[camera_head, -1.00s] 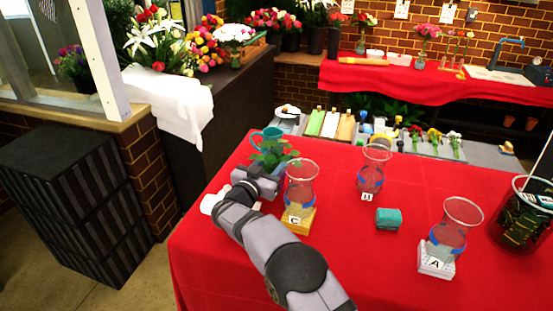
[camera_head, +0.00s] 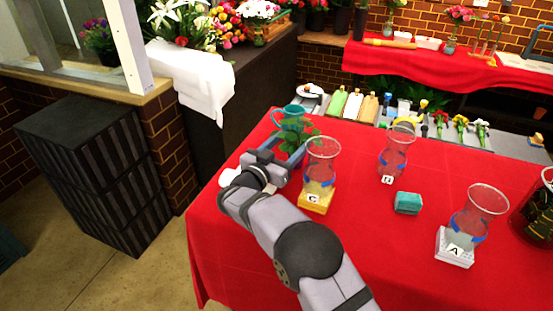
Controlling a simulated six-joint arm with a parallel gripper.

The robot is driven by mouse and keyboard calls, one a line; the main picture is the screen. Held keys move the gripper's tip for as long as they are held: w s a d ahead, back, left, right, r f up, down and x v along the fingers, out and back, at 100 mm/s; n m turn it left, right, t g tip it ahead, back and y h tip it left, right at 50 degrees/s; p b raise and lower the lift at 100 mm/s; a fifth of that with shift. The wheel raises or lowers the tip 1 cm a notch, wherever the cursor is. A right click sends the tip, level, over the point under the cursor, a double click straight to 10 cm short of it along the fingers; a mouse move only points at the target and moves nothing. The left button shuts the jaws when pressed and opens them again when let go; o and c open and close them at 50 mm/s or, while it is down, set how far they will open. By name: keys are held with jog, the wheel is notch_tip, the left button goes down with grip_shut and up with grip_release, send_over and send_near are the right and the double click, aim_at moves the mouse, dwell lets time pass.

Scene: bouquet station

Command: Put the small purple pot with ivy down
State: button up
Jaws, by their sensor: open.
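The ivy (camera_head: 303,132) shows as green leaves at the far left of the red table, between a teal cup and the glass vase marked C. Its pot is mostly hidden behind my gripper, so I cannot make out its purple colour or whether its base touches the table. My gripper (camera_head: 290,154) is at the near side of the ivy, low over the table, with its jaws open. The fingertips are small and partly hidden, so any contact with the pot cannot be told.
The glass vase C (camera_head: 321,160) on a yellow block stands close right of my gripper. The teal cup (camera_head: 291,120) is just behind the ivy. Vase B (camera_head: 396,155), a teal block (camera_head: 407,203) and vase A (camera_head: 474,218) stand farther right. The red table (camera_head: 370,255) is clear in front.

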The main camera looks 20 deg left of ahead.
jog(key=s+a+b, duration=0.1)
jog(key=s, duration=0.6)
jog(key=shift+s+a, duration=0.15)
jog(key=shift+a, duration=0.05)
jog(key=shift+r, duration=0.1)
